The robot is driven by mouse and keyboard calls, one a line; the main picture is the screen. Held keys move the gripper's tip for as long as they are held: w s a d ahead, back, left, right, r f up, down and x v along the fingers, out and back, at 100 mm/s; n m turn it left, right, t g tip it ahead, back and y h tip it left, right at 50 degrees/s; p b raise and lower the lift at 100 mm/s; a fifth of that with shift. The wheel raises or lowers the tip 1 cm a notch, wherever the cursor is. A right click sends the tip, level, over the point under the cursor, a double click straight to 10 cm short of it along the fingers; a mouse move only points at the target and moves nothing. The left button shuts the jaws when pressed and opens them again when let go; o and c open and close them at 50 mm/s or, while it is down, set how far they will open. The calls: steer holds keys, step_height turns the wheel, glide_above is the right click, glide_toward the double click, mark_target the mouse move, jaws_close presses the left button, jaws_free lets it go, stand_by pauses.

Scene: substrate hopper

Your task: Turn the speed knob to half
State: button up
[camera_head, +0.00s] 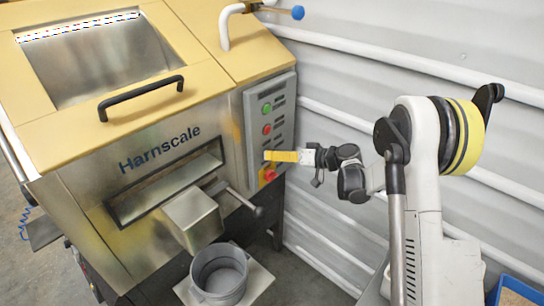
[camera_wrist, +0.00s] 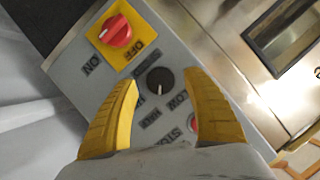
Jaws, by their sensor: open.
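The speed knob (camera_wrist: 160,80) is a round black dial with a white pointer line on the grey control panel (camera_head: 283,92). In the wrist view its pointer faces the bottom of the picture; small labels around it are upside down, one seeming to read LOW. My gripper (camera_wrist: 160,76) is open, its two yellow fingers on either side of the knob with visible gaps. Whether the fingertips touch the panel cannot be told. In the head view my gripper (camera_head: 268,156) reaches the panel from the right and hides the knob.
A red rotary switch (camera_wrist: 117,30) on a yellow plate marked ON and OFF sits beside the knob. A green button (camera_head: 267,107) and a red button (camera_head: 267,129) lie above. A grey bucket (camera_head: 219,275) stands under the spout (camera_head: 192,213). The ribbed wall is behind my arm.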

steer(key=v, duration=1)
steer(key=s+r+m+h, duration=0.1)
steer(key=s+r+h, duration=0.2)
steer(key=s, duration=0.4)
steer(key=s+r+m+g+h, duration=0.15)
steer(key=s+r, duration=0.25)
steer(key=s, duration=0.4)
steer(key=s+r+m+h, duration=0.1)
steer(key=s+r+h, duration=0.25)
steer(key=s, duration=0.35)
steer(key=s+d+f+m+t+h, duration=0.1)
steer(key=s+d+h, duration=0.3)
steer(key=s, duration=0.7)
steer(key=shift+d+f, duration=0.45)
steer(key=shift+d, duration=0.45)
steer(key=shift+s, duration=0.1)
